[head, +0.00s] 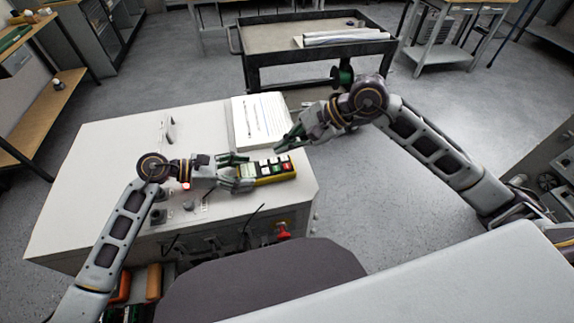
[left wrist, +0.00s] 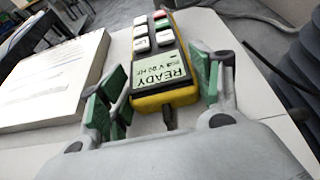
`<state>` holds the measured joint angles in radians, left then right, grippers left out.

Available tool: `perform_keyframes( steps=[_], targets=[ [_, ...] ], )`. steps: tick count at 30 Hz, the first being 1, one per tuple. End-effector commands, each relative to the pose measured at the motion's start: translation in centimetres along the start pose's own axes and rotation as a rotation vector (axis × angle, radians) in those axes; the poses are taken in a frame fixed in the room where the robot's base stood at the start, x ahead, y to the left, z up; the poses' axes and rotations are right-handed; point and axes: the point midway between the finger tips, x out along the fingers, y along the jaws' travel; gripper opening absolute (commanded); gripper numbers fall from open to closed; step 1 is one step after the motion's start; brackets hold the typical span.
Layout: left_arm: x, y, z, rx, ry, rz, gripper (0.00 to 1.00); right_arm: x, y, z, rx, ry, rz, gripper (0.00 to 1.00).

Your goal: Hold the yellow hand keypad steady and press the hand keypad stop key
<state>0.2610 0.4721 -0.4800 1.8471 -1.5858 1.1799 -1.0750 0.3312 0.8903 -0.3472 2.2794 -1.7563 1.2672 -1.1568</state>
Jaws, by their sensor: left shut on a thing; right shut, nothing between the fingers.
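The yellow hand keypad (head: 275,175) lies on the light cabinet top near its right edge. In the left wrist view the keypad (left wrist: 167,97) shows a screen reading READY, with white keys, and a red key (left wrist: 159,14) at its far end. In the head view the red key (head: 286,167) is at the right end. My left gripper (head: 237,171) is shut on the screen end of the keypad, with green pads at both sides. My right gripper (head: 284,142) is shut and empty, above and apart from the keypad near its key end.
A thick white booklet (head: 261,122) lies on the cabinet top (head: 95,185) behind the keypad. Knobs and a red switch (head: 283,231) are at the cabinet's front. A black cart (head: 300,40) stands behind. The cabinet top's left side is mostly clear.

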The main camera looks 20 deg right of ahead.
Motion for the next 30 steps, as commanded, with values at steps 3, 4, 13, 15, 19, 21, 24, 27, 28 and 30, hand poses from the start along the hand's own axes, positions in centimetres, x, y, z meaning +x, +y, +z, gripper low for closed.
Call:
perform_keyframes(
  steps=[3,4,13,15,19,21,24,27,28,30],
  targets=[
    [0.0,0.0,0.0,-0.001,0.000,0.000,0.27,0.0,0.0,0.0,0.000,0.000,0.000,0.00],
    [0.0,0.0,0.0,-0.001,0.000,0.000,0.27,0.0,0.0,0.0,0.000,0.000,0.000,0.00],
    [0.0,0.0,0.0,0.000,0.000,0.000,0.89,0.0,0.0,0.0,0.000,0.000,0.000,0.00],
    [0.0,0.0,0.0,0.000,0.000,0.000,0.89,0.0,0.0,0.0,0.000,0.000,0.000,0.00],
    [0.0,0.0,0.0,0.000,0.000,0.000,0.89,0.0,0.0,0.0,0.000,0.000,0.000,0.00],
    [0.0,0.0,0.0,0.000,0.000,0.000,0.89,0.0,0.0,0.0,0.000,0.000,0.000,0.00],
    [-0.2,0.0,0.0,0.000,0.000,0.000,0.89,0.0,0.0,0.0,0.000,0.000,0.000,0.00],
    [-0.6,0.0,-0.1,0.000,0.001,0.001,0.89,0.0,0.0,0.0,0.000,0.000,0.000,0.00],
    [-0.8,0.0,-0.1,0.000,0.001,0.001,0.89,0.0,0.0,0.0,0.000,0.000,0.000,0.00],
    [-1.3,0.1,-0.1,0.000,0.002,0.002,0.89,0.0,0.0,0.0,0.000,0.000,0.000,0.00]
  ],
)
